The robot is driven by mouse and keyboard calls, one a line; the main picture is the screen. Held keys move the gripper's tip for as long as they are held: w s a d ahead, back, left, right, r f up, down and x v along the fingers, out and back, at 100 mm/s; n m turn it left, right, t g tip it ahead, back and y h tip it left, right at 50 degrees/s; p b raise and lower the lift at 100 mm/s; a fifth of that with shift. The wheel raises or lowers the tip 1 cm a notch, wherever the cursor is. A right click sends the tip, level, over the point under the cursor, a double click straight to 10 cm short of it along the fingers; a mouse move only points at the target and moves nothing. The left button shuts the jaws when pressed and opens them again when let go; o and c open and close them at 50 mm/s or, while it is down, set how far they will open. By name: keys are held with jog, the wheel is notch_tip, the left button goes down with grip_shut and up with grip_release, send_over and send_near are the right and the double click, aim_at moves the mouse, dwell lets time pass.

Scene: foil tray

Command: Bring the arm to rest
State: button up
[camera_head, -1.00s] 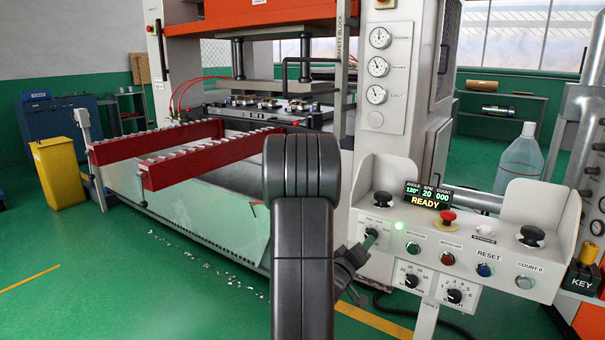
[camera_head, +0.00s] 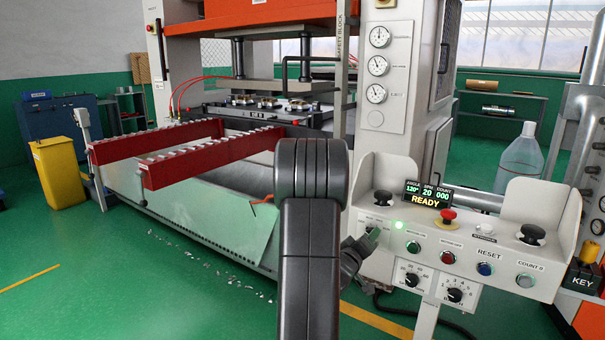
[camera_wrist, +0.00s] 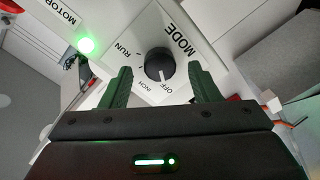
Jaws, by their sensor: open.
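My arm (camera_head: 309,230) stands upright in the middle of the head view, and its elbow hides part of the press behind it. My gripper (camera_wrist: 162,80) is open, with its two green fingers apart and nothing held between them. In the wrist view the black MODE knob (camera_wrist: 159,64) shows between the fingertips, its light mark toward the OFF label; the depth gap is unclear. In the head view my gripper (camera_head: 372,241) is small and partly hidden, at the left side of the white control panel (camera_head: 455,240).
The panel carries several buttons, a red mushroom button (camera_head: 447,217), two black domed buttons and a display reading READY (camera_head: 430,194). The press (camera_head: 262,60) and red rails (camera_head: 205,150) stand behind my arm. A clear bottle (camera_head: 520,160) stands behind the panel. Green floor is open at left.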

jog(key=s+a+m+b, duration=0.6)
jog(key=s+m+b, duration=0.2)
jog(key=s, duration=0.2)
jog(key=shift+s+a+b, duration=0.2)
jog(key=shift+a+b, duration=0.05)
jog(key=shift+b, duration=0.05)
dwell(0.9)
jog(key=shift+f, duration=0.1)
